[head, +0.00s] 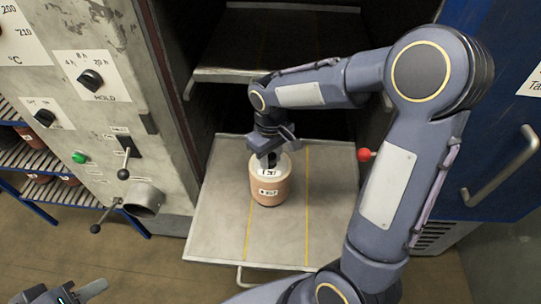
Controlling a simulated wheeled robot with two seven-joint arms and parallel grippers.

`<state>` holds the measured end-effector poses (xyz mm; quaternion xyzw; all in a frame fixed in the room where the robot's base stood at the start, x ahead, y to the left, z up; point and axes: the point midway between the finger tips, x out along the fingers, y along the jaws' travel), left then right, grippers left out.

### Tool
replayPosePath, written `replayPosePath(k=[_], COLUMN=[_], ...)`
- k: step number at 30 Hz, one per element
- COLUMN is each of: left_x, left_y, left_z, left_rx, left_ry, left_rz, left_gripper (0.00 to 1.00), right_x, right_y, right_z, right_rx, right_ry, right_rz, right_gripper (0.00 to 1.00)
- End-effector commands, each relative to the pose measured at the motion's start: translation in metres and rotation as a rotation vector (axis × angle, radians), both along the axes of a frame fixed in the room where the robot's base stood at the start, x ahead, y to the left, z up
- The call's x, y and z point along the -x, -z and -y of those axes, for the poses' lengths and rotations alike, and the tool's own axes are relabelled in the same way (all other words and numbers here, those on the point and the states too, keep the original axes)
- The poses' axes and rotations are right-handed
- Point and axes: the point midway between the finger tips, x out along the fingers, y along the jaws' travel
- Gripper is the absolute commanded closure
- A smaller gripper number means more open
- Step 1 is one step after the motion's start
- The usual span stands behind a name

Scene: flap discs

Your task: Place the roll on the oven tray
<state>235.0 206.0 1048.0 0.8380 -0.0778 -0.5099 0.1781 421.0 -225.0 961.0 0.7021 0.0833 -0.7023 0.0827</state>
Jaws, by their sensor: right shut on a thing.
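The roll (270,192) is a pinkish-orange upright cylinder with a pale top and a white label on its side. It is over the middle of the pulled-out oven tray (335,215), between two yellow lines. Whether its base touches the tray is hard to tell. My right gripper (268,162) comes down from above and is shut on the roll's top, hiding part of it. My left gripper (82,292) is only partly in view at the bottom left corner, far from the tray; its jaw opening is unclear.
An upper shelf (235,74) sits in the oven behind the tray. The control panel (95,100) with knobs and levers is at left. A blue door (505,110) with a handle is at right. Blue shelving (60,190) holding similar rolls stands at far left. Tray space beside the roll is clear.

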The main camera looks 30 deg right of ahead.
Motion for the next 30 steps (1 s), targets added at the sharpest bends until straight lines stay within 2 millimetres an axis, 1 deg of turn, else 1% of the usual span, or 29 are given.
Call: replayPosePath(k=[1,5,6,13,16,17,20,27,30], left_x=[0.000,0.000,0.000,0.000,0.000,0.000,0.000,0.000,0.000], left_y=[0.001,0.000,0.000,0.000,-0.004,-0.002,-0.002,-0.002,-0.002], left_z=[0.000,0.000,0.000,0.000,0.000,0.000,0.000,0.000,0.000], left_rx=[0.000,0.000,0.000,0.000,0.000,0.000,0.000,0.000,0.000], left_ry=[0.000,0.000,0.000,0.000,0.000,0.000,0.000,0.000,0.000], left_rz=[0.000,0.000,0.000,0.000,0.000,0.000,0.000,0.000,0.000], left_gripper=[0.64,0.64,0.64,0.64,0.64,0.64,0.64,0.64,0.64], right_x=[0.000,0.000,0.000,0.000,0.000,0.000,-0.001,-0.001,-0.001], right_y=[0.001,0.001,0.001,0.000,-0.005,-0.007,-0.021,-0.073,-0.093], right_z=[0.000,0.000,0.000,0.000,0.000,0.000,0.000,0.000,0.000], right_rx=[0.000,0.000,0.000,0.000,0.000,0.000,0.001,0.000,0.000], right_ry=[0.000,0.000,0.000,0.000,0.000,0.000,0.001,-0.001,0.000], right_rz=[-0.001,-0.001,-0.001,-0.001,0.000,0.002,0.006,0.006,0.006], right_gripper=[0.69,0.52,0.49,0.49,0.49,0.49,0.49,0.49,0.49])
